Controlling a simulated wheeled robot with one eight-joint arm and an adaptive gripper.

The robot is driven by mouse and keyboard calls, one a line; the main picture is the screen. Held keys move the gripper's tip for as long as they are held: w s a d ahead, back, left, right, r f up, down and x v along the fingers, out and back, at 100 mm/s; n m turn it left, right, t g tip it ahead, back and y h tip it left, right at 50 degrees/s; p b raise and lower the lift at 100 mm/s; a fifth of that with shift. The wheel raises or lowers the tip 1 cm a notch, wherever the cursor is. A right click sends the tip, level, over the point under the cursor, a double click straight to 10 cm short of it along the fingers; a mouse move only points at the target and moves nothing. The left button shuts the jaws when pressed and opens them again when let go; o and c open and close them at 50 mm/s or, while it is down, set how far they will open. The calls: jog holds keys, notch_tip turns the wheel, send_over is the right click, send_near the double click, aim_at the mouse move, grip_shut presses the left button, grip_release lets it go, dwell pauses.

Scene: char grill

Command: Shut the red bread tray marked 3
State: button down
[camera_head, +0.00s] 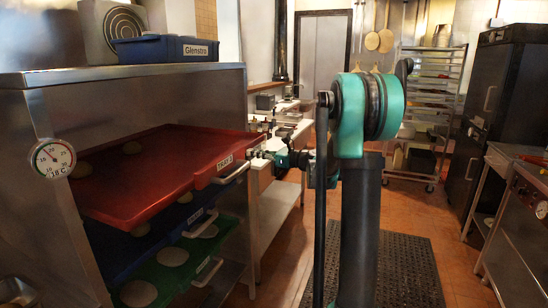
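The red tray (140,190) is in the metal rack on the left. It sticks out past the rack's front edge, and a white label that seems to read "TRAY 3" is on its front edge. A metal handle shows below the label. Several pale round dough pieces lie at its back and edges. My gripper (257,153) is just right of the tray's front right corner, close to the label. It is small in view and partly hidden by the arm's joints, so I cannot tell whether it touches the tray or how its fingers stand.
A blue tray (105,249) and a green tray (190,255) with dough sit below the red one. The metal rack (215,97) carries a dial thermometer (52,158) and a blue box (150,50) on top. A counter stands behind my gripper.

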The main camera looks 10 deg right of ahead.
aim_at(220, 147)
jog(key=x, duration=1.5)
jog(key=shift+w+a, duration=0.1)
jog(key=shift+r, duration=0.1)
